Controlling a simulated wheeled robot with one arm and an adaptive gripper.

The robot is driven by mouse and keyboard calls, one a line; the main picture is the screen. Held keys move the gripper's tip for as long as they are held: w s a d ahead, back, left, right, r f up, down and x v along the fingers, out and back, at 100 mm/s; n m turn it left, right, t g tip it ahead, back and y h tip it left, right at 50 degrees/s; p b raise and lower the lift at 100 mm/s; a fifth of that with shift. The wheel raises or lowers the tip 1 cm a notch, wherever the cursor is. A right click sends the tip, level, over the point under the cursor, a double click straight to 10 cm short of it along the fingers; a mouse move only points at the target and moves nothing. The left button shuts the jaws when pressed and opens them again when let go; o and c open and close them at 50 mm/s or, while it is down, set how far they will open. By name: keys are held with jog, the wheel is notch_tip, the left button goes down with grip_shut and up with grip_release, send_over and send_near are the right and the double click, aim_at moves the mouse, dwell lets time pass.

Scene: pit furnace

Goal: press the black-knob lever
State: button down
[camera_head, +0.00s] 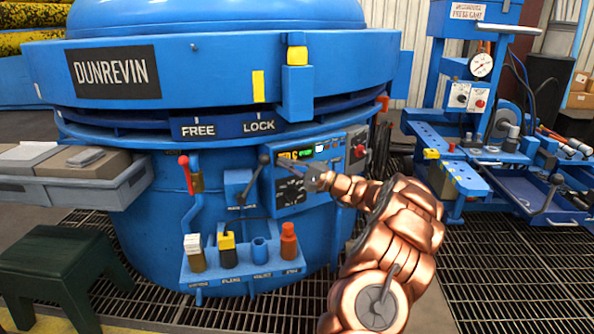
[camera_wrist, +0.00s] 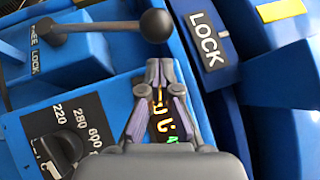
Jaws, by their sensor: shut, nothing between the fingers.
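The black-knob lever (camera_head: 263,160) is mounted on a small blue box on the front of the blue furnace, left of the control panel. In the wrist view its round dark knob (camera_wrist: 156,25) stands on a grey rod that runs left to its pivot. My gripper (camera_head: 281,162) is shut and empty, just right of the knob in the head view. In the wrist view the fingertips (camera_wrist: 160,64) are just below the knob, over the lit display. Whether they touch the knob I cannot tell.
A red-knob lever (camera_head: 184,161) stands to the left. The control panel (camera_head: 291,192) with a dial is behind my gripper. A blue shelf (camera_head: 246,272) with several small containers juts out below. A green stool (camera_head: 47,268) and a blue press (camera_head: 465,120) flank the furnace.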

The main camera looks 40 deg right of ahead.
jog(key=shift+w+a+r, duration=0.15)
jog(key=shift+a+r, duration=0.1)
jog(key=shift+a, duration=0.55)
